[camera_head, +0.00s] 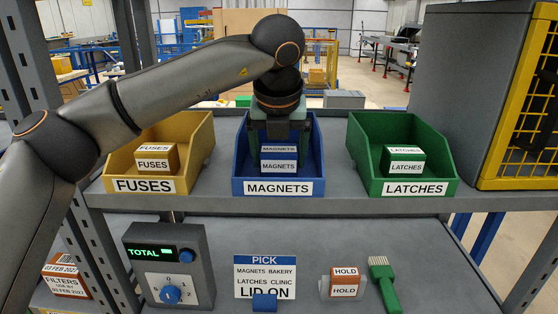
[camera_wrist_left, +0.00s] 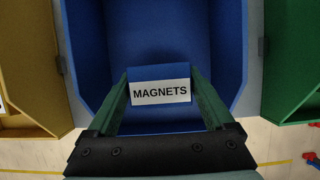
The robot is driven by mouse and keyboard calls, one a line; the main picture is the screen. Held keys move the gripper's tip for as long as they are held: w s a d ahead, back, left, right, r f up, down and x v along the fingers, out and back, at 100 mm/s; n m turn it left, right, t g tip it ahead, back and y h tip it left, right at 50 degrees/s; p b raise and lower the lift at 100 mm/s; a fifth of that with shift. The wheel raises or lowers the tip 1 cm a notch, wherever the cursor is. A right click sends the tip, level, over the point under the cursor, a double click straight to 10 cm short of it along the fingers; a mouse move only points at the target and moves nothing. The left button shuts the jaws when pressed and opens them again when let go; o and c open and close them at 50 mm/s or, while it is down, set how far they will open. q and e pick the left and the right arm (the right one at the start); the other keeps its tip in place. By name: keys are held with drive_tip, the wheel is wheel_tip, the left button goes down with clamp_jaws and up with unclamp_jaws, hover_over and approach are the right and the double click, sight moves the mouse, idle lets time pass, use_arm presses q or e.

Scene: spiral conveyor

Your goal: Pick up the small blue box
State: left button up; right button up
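The small blue box (camera_head: 279,166), labelled MAGNETS, sits low in the blue MAGNETS bin (camera_head: 240,172) at the middle of the shelf. In the left wrist view the box (camera_wrist_left: 160,92) is between the two green fingers. My left gripper (camera_head: 279,157) reaches down into the bin from above, with one finger at each side of the box. The fingers look very near the box sides or against them; I cannot tell whether they grip it. The box appears level and low in the bin. My right gripper is not in view.
A yellow FUSES bin (camera_head: 197,149) stands to the left and a green LATCHES bin (camera_head: 450,187) to the right, each holding a box. Below are a TOTAL dial unit (camera_head: 168,262), a PICK sign (camera_head: 265,272), a HOLD box (camera_head: 345,283) and a green brush (camera_head: 385,282). A yellow-fronted cabinet (camera_head: 460,75) stands right.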

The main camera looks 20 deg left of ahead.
use_arm(q)
drive_tip(key=c, duration=0.9)
drive_tip(key=shift+r, duration=0.15)
